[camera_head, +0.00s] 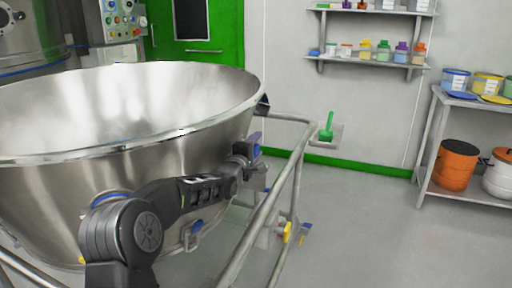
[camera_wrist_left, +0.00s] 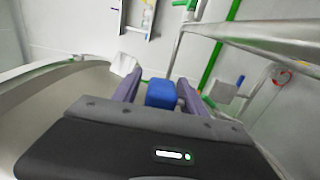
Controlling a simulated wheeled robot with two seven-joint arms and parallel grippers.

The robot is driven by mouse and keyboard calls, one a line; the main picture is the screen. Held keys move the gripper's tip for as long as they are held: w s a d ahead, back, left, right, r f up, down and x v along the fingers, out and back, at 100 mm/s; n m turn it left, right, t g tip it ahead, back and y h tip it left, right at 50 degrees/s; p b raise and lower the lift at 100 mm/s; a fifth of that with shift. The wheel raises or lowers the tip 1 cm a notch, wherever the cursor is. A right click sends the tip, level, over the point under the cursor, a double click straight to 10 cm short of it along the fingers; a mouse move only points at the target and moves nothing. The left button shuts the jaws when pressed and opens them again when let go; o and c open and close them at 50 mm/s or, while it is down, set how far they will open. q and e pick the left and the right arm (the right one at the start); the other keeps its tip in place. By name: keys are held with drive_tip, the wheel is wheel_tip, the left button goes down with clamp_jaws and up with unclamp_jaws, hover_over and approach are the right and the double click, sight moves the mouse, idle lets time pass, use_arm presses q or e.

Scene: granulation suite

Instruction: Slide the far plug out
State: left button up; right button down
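The steel bowl (camera_head: 140,125) fills the left of the head view. My left arm reaches along its outer side, and my left gripper (camera_head: 257,147) is at the bowl's right side, by the rail. In the left wrist view, the two purple fingers of my left gripper (camera_wrist_left: 160,85) stand apart with a blue plug head (camera_wrist_left: 161,94) between them. Narrow gaps show beside the blue head, so the fingers look open. The plug's lower part is hidden. Nearer on the bowl's side is another blue-topped fitting (camera_head: 196,226) with a metal bracket. My right gripper is not in view.
A metal tube rail (camera_head: 270,205) runs close to the right of my left arm. Yellow and blue fittings (camera_head: 287,232) sit low beyond it. Shelves (camera_head: 370,60) and a side table (camera_head: 470,100) with tubs stand farther off. The floor at right is clear.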

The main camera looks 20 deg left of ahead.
use_arm(q)
clamp_jaws()
idle(0.3)
idle(0.9)
